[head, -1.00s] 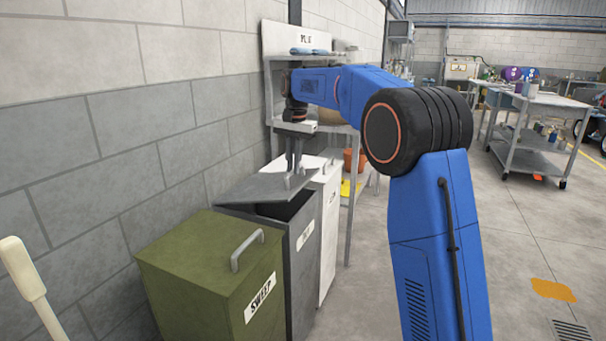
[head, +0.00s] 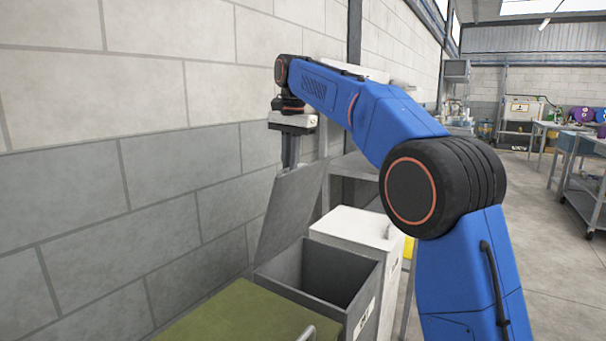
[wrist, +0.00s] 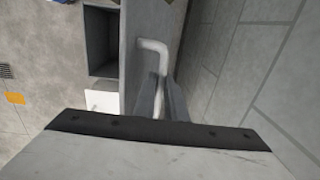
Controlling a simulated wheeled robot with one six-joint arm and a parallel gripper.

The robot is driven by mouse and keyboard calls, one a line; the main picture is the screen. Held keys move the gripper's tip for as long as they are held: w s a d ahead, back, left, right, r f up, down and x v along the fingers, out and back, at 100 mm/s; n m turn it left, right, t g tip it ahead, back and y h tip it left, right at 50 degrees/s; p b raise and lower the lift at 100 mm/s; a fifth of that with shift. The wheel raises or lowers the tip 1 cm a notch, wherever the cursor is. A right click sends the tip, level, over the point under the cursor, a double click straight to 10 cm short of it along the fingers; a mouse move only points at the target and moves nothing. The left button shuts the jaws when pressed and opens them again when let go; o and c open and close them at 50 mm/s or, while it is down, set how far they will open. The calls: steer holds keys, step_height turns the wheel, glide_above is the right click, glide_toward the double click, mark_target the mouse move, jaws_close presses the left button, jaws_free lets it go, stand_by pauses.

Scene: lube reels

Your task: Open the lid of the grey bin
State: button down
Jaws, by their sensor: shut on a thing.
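The grey bin (head: 362,312) stands in the lower middle of the head view, with its dark inside showing. Its lid (head: 291,212) is swung up steeply on the wall side, close to upright. My gripper (head: 289,160) is above the lid's raised edge in the head view, and its fingertips are partly hidden behind the lid. In the wrist view my gripper (wrist: 163,100) is shut on the pale bar handle (wrist: 154,46) of the lid. The open bin also shows in the wrist view (wrist: 101,66).
A green bin (head: 235,318) stands in front of the grey bin and a white bin (head: 352,228) behind it. The block wall (head: 90,200) runs close along the left. A shelf unit stands beyond the white bin. Open floor lies to the right.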

steer(key=shift+w+a, duration=0.8)
steer(key=shift+a, duration=0.25)
steer(key=shift+w+a, duration=0.75)
steer(key=shift+a, duration=0.25)
steer(key=c, duration=1.8)
jaws_free()
steer(key=shift+r, duration=0.1)
steer(key=shift+d, duration=0.1)
